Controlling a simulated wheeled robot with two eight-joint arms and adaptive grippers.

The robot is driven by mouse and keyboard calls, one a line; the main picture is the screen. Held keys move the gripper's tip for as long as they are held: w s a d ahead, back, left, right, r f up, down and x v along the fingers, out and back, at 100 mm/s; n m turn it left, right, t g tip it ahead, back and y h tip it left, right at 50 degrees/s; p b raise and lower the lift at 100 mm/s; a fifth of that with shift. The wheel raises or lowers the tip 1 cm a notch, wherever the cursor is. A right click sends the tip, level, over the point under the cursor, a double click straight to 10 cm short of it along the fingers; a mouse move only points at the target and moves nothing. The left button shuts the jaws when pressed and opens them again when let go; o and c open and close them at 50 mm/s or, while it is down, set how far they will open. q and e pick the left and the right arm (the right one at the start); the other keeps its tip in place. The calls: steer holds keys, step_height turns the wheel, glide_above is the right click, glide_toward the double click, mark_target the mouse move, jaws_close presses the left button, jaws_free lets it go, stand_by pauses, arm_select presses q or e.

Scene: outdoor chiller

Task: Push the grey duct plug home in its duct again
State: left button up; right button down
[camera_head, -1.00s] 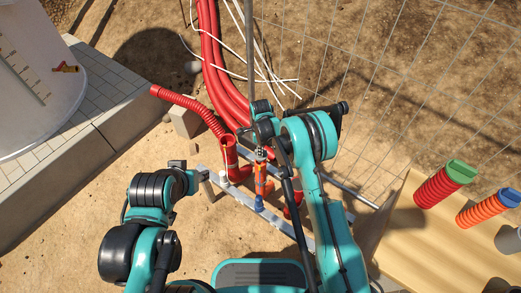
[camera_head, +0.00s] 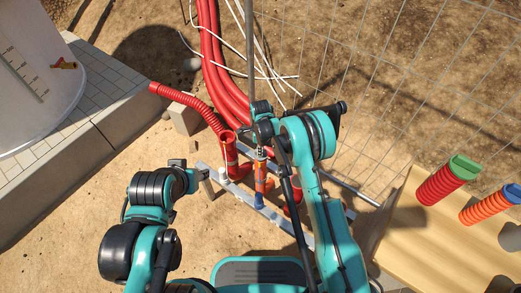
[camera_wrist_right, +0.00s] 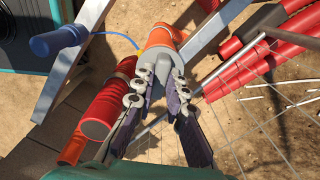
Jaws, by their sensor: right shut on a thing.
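The orange duct (camera_head: 261,184) stands upright at the frame in the middle of the head view. In the right wrist view its orange mouth (camera_wrist_right: 160,37) is just beyond my fingertips. The grey duct plug (camera_wrist_right: 161,58) is at that mouth, between the fingers of my right gripper (camera_wrist_right: 158,78), which is shut on it. The fingers hide part of the plug, and I cannot tell how deep it sits. My right gripper (camera_head: 260,152) is above the duct in the head view. My left gripper (camera_head: 190,172) is left of the ducts, apart from them; its jaw opening is unclear.
A red duct (camera_head: 229,158) stands close left of the orange one. A blue handle-like piece (camera_wrist_right: 60,41) on a blue cord hangs near a metal rail (camera_wrist_right: 75,60). Red pipes and wire mesh lie behind. A wooden board (camera_head: 430,240) with capped pipe pieces is at right.

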steer(key=shift+f, duration=0.35)
steer(key=shift+f, duration=0.5)
steer(key=shift+f, duration=0.1)
steer(key=c, duration=1)
jaws_free()
steer(key=shift+r+p, duration=1.65)
steer(key=shift+r, duration=1.95)
steer(key=shift+f, duration=0.1)
